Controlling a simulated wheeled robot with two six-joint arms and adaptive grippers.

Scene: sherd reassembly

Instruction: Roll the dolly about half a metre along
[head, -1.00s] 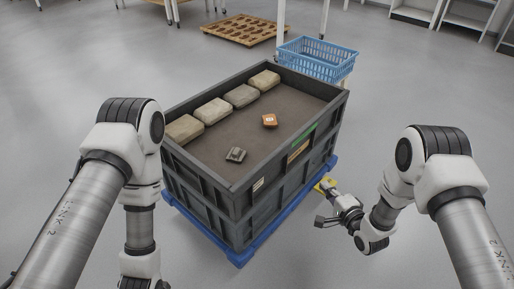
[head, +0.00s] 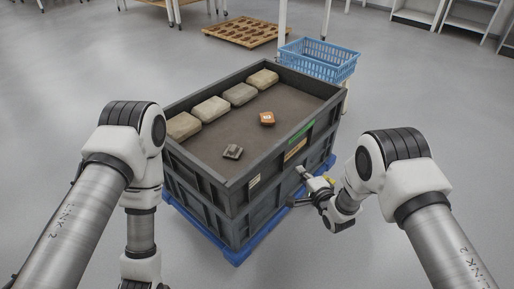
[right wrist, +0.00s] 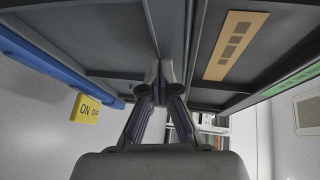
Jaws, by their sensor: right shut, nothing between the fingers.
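The blue dolly (head: 237,254) is low and flat on the floor under a dark grey crate (head: 200,195). Its blue edge also shows in the right wrist view (right wrist: 50,62), with a yellow ON/OFF tab (right wrist: 88,108) beside it. My right gripper (head: 302,173) is at the crate's right-hand long side, above the dolly's edge. In the right wrist view its fingers (right wrist: 160,72) are shut and empty, tips at the crate's ribbed wall; I cannot tell whether they touch. My left gripper is out of view; only its arm shows at the left.
Several pale blocks (head: 240,94), an orange piece (head: 267,118) and a small grey piece (head: 232,151) lie in the crate. A blue basket (head: 318,62) stands behind it. A brown board (head: 247,31) lies farther back. The floor to the left is clear.

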